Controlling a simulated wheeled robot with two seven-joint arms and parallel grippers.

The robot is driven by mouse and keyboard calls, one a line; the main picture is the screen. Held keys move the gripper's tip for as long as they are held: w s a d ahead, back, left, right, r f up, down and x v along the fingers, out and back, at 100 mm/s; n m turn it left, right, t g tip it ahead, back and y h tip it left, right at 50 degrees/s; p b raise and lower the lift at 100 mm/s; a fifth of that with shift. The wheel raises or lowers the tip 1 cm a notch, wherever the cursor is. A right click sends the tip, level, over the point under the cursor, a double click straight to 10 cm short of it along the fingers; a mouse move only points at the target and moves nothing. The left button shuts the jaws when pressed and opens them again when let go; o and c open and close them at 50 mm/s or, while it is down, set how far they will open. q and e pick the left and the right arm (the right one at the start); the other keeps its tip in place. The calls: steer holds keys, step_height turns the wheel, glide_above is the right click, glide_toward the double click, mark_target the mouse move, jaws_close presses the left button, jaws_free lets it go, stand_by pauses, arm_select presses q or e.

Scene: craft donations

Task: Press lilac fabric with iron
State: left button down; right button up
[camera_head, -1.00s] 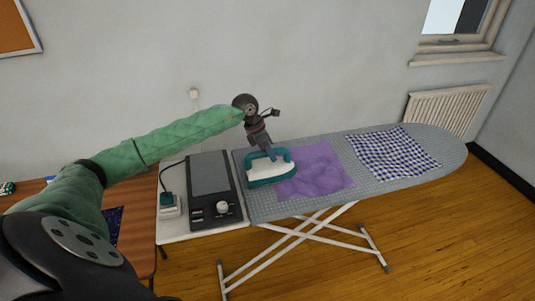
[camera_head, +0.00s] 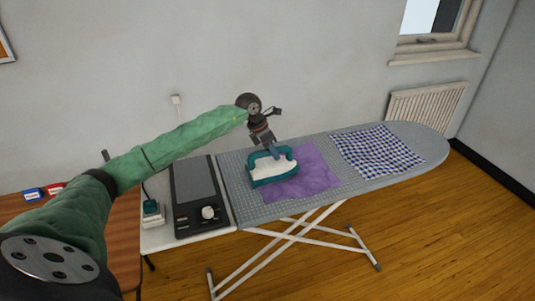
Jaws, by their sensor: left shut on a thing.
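The lilac fabric (camera_head: 311,175) lies on the grey ironing board (camera_head: 253,207), its left part hidden under the iron. The teal and white iron (camera_head: 270,173) sits on the left part of the lilac fabric; I cannot tell whether its sole touches the cloth. My left gripper (camera_head: 272,152) comes down from above and is shut on the iron's handle. My right gripper is not in view.
A blue-and-white checked cloth (camera_head: 378,150) lies on the board's right part. A dark device with a knob (camera_head: 194,190) and a small teal-and-white item (camera_head: 152,212) stand on the white surface at left. A brown table (camera_head: 121,235) is further left.

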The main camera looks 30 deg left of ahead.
arm_select(q)
steer(key=shift+w+d+b, duration=0.4)
steer(key=shift+w+d, duration=0.7)
steer(key=shift+w, duration=0.2)
steer(key=shift+w+d+b, duration=0.4)
steer(key=shift+w+d, duration=0.65)
steer(key=shift+w, duration=0.2)
steer(key=w+d+b, duration=0.4)
steer(key=w+d, duration=0.5)
steer(key=w, duration=0.1)
steer(key=shift+w+d+f, duration=0.15)
steer(key=shift+w+d, duration=0.05)
steer(key=shift+w, duration=0.15)
stand_by(0.5)
step_height(320, 180, up, 3)
steer(key=shift+f, duration=0.1)
steer(key=shift+w, duration=0.1)
